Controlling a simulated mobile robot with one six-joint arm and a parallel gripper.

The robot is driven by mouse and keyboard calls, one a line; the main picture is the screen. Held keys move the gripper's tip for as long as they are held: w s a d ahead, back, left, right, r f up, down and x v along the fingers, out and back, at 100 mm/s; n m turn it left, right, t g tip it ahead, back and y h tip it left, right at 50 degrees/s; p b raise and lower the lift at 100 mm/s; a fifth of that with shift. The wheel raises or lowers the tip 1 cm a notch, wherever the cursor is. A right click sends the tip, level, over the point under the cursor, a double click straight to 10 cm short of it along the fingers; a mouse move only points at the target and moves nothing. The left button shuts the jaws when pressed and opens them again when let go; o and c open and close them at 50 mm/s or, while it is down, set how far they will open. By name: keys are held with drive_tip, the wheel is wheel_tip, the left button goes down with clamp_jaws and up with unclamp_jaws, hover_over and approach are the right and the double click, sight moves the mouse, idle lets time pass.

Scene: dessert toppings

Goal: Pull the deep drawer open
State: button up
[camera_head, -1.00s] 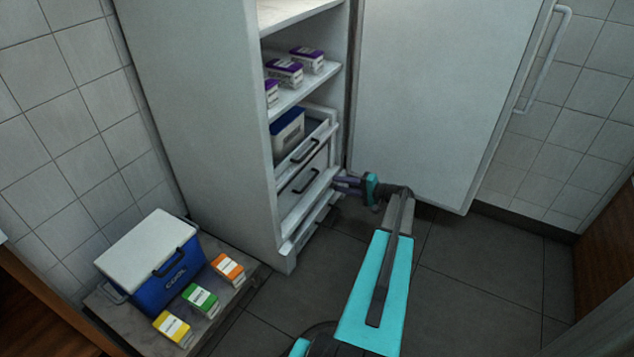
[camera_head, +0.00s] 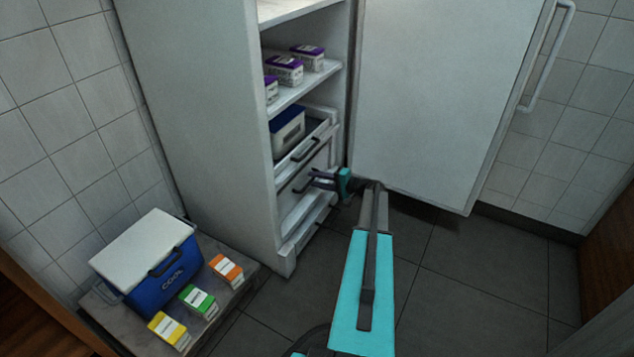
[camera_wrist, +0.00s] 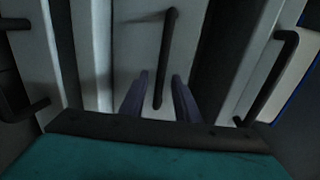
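The deep drawer (camera_head: 315,170) is a white front low in the fridge, below an upper drawer, and looks shut. Its dark bar handle (camera_head: 299,184) is partly behind my gripper (camera_head: 314,180) in the head view. In the wrist view my gripper (camera_wrist: 159,95) is open, with one dark finger on each side of the deep drawer's handle (camera_wrist: 167,55). The fingers appear apart from the handle, with gaps on both sides. How far the fingertips are from the drawer front is hard to tell.
The upper drawer's handle (camera_wrist: 275,75) is close on the right in the wrist view. The open fridge door (camera_head: 430,100) stands right of my arm. A blue cooler (camera_head: 165,280) and several coloured cartons sit on a low slab at left. Floor before the fridge is clear.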

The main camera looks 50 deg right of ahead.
clamp_jaws()
drive_tip(key=shift+a, duration=0.1)
idle(0.3)
